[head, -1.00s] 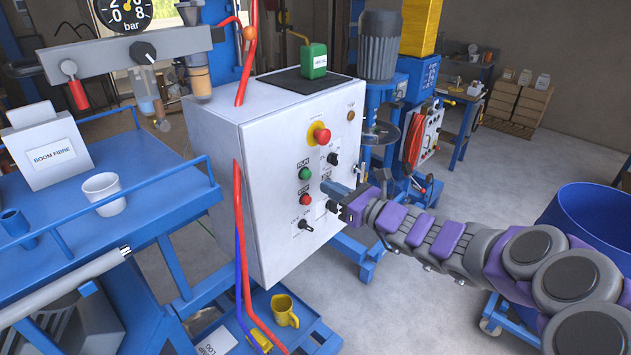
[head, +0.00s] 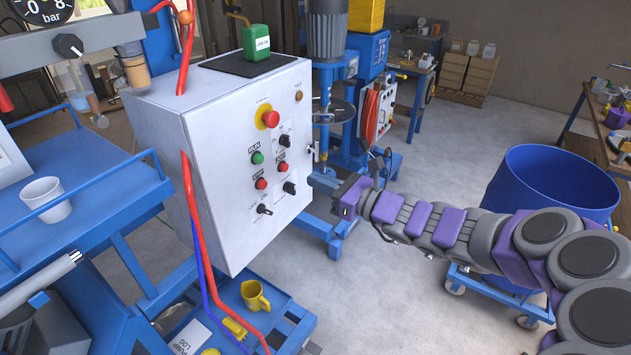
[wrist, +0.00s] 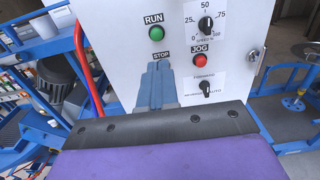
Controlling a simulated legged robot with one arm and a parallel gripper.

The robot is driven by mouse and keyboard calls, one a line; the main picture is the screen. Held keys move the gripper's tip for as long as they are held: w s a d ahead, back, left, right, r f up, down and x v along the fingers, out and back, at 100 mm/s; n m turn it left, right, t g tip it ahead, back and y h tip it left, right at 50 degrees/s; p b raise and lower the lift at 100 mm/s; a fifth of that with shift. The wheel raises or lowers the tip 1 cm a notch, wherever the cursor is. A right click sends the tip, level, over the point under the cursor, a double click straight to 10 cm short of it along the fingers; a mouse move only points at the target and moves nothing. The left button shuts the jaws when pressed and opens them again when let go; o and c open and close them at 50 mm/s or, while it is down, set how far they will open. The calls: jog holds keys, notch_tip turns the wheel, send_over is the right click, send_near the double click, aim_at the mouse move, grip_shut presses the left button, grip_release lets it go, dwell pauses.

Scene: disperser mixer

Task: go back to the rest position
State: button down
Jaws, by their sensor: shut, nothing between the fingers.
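My gripper (head: 322,182) is in front of the right side of the white control box (head: 222,190), with a gap between them. In the wrist view its two blue fingers (wrist: 156,84) are together, with nothing between them. They cover part of the panel near the STOP label. The panel carries a red emergency button (head: 270,119), a green RUN button (head: 257,158), red buttons and black knobs (head: 290,188). The green button also shows in the wrist view (wrist: 156,33). My purple and grey arm reaches in from the lower right.
A blue drum (head: 550,190) stands on a wheeled base at the right. A blue cart (head: 75,225) with a white cup (head: 46,199) is at the left. Red hoses (head: 193,220) hang beside the box. A yellow jug (head: 255,295) sits below it. Grey floor is open behind my arm.

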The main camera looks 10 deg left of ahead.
jog(key=s+f+n+g+h+b, duration=0.2)
jog(key=s+n+g, duration=0.2)
jog(key=s+n, duration=0.5)
jog(key=s+f+n+g+h+b, duration=0.15)
jog(key=s+n+g, duration=0.35)
jog(key=s, duration=0.8)
jog(key=s+d+f+n+h+b, duration=0.1)
jog(key=s+d+f+n+h, duration=0.2)
jog(key=d, duration=0.5)
jog(key=s+d+f+n+h+b, duration=0.1)
jog(key=s+d+f+n+h, duration=0.1)
jog(key=s+d+f+h, duration=0.3)
jog(key=s+d+f+n+h+b, duration=0.1)
jog(key=s+d+f+n+h, duration=0.2)
jog(key=s+d, duration=0.5)
jog(key=d+f+h, duration=0.1)
jog(key=d+h, duration=0.1)
jog(key=d, duration=0.2)
jog(key=shift+s+f+n+b, duration=0.25)
jog(key=shift+s+n+b, duration=0.05)
jog(key=shift+s+b, duration=0.05)
jog(key=shift+a, duration=0.15)
